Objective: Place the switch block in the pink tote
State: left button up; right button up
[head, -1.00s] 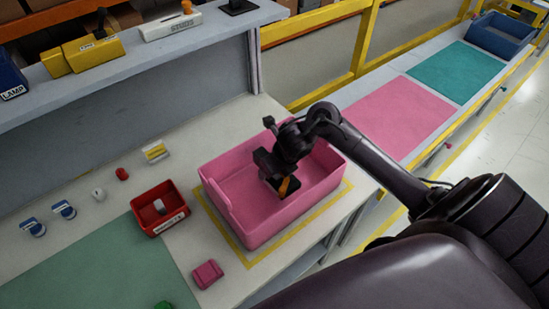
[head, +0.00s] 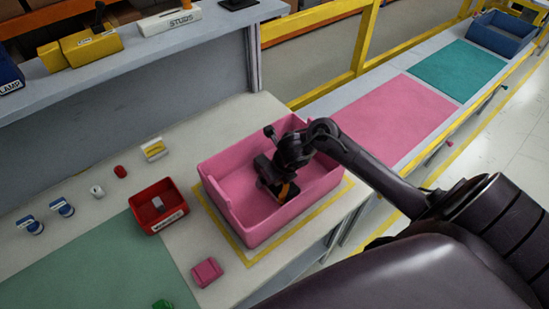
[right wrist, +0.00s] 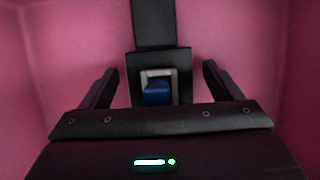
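The pink tote (head: 228,209) stands on the workbench inside a yellow outline. My right gripper (head: 280,191) is inside the tote, low and pointing down. In the right wrist view my gripper (right wrist: 160,85) has its two fingers spread. The switch block (right wrist: 158,92), a black body with a grey frame and blue rocker, lies between them with a gap on each side. A black strip extends from its far end. The pink tote walls (right wrist: 60,60) surround it. I cannot tell whether the block rests on the tote floor. My left gripper is not in view.
A red bin (head: 159,206) with a small grey part stands left of the tote. A pink block (head: 206,272) lies in front of it. Several small parts lie on the bench at left. A shelf (head: 135,60) with yellow blocks runs behind. Pink (head: 397,118) and teal mats lie beyond.

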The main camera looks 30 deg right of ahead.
jog(key=shift+s+r+p, duration=0.1)
jog(key=shift+r+p, duration=0.2)
jog(key=shift+r, duration=0.2)
jog(key=p+v, duration=0.1)
jog(key=v, duration=0.9)
jog(key=shift+p, duration=0.3)
jog(key=shift+s+r, duration=0.4)
jog(key=shift+r, duration=0.15)
